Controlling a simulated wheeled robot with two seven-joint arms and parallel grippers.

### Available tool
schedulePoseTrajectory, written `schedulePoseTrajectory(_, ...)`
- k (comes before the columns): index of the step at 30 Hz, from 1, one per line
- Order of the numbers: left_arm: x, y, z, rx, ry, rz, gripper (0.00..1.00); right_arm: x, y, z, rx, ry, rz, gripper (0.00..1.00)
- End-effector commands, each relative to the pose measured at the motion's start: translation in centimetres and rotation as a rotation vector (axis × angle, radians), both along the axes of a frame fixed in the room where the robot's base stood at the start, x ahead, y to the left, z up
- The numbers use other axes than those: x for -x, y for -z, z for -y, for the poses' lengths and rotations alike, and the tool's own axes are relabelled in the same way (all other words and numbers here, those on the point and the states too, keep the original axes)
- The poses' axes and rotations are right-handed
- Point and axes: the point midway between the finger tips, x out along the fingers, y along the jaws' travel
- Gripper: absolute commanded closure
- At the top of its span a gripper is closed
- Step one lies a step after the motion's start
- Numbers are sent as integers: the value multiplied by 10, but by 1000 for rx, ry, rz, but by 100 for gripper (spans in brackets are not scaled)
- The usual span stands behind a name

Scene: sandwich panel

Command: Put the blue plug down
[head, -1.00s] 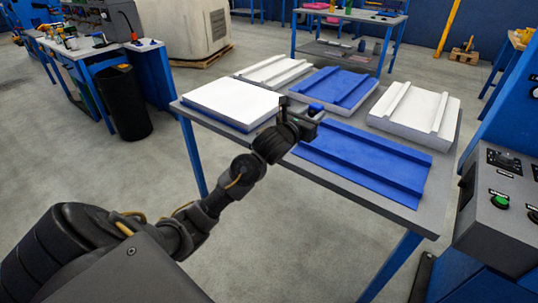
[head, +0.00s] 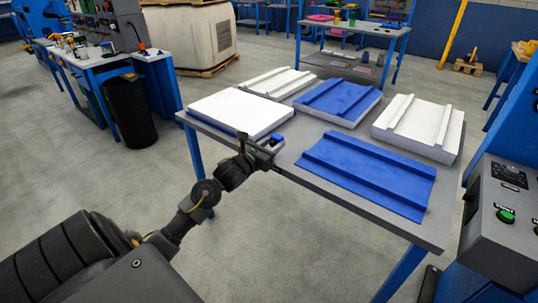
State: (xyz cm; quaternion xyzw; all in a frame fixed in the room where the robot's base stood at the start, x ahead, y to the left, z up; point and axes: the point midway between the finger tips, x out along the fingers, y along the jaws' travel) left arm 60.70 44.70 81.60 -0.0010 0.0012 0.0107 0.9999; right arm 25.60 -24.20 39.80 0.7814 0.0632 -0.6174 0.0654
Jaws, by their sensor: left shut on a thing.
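My left gripper (head: 266,148) is at the near left edge of the table (head: 401,229), in front of the white panel. It is shut on the blue plug (head: 277,140), a small blue piece showing at its fingertips. I cannot tell whether the plug touches the tabletop. The gripper partly hides the table edge. My right gripper is not in view.
A white-topped panel (head: 240,113) lies on the table's left side. A blue ribbed sheet (head: 369,174) lies at the near right. A blue panel (head: 338,101) and white ribbed panels (head: 277,83) stand behind. A control box (head: 506,214) with a green button stands at right.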

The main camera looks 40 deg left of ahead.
Motion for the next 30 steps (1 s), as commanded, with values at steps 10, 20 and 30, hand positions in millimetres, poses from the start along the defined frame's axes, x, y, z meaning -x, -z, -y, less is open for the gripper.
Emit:
schedulePoseTrajectory(10,7,17,-12,1,-3,-2,100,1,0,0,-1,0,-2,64)
schedulePoseTrajectory(20,6,44,-10,-1,-1,1,100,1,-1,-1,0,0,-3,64)
schedulePoseTrajectory(30,6,47,-10,0,0,1,62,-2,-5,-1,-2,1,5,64)
